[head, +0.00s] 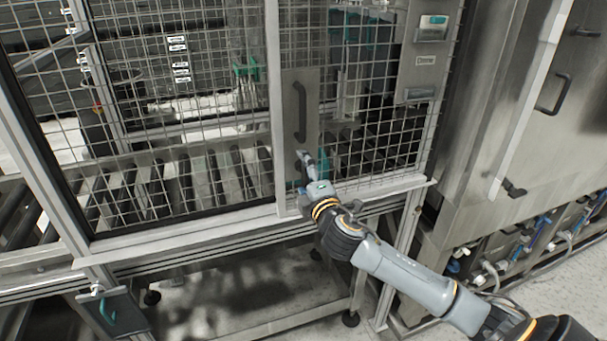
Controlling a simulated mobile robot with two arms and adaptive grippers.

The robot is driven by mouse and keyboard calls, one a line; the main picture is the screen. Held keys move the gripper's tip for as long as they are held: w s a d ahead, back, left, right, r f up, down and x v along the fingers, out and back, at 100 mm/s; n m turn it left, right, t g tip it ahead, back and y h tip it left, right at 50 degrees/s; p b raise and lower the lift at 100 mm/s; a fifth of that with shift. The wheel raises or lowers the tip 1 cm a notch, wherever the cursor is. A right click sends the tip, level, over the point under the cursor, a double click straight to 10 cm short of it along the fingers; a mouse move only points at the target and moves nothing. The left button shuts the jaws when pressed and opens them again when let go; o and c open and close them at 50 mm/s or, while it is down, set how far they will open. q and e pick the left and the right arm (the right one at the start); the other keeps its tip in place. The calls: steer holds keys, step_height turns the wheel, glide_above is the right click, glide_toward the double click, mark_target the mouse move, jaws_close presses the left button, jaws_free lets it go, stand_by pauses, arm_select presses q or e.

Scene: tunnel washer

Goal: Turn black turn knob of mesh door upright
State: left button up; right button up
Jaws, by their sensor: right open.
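The mesh door (170,110) has a metal frame and wire grid, and it stands closed in the head view. A metal plate (313,92) on its right side carries a long black upright handle (300,112). My right gripper (303,155) is open in front of the lower part of this plate, just below the handle. The black turn knob cannot be made out clearly, as my gripper covers that part of the plate. I cannot tell how the knob is turned, or whether the fingers touch it. My left gripper is not in view.
A roller conveyor (185,182) runs behind the mesh. A grey panel (425,50) with label holders is fixed right of the door. A steel cabinet (520,120) with black handles stands at the right. A dark box (117,312) hangs at the lower left.

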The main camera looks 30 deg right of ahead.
steer(key=v, duration=1.2)
steer(key=shift+f, duration=0.1)
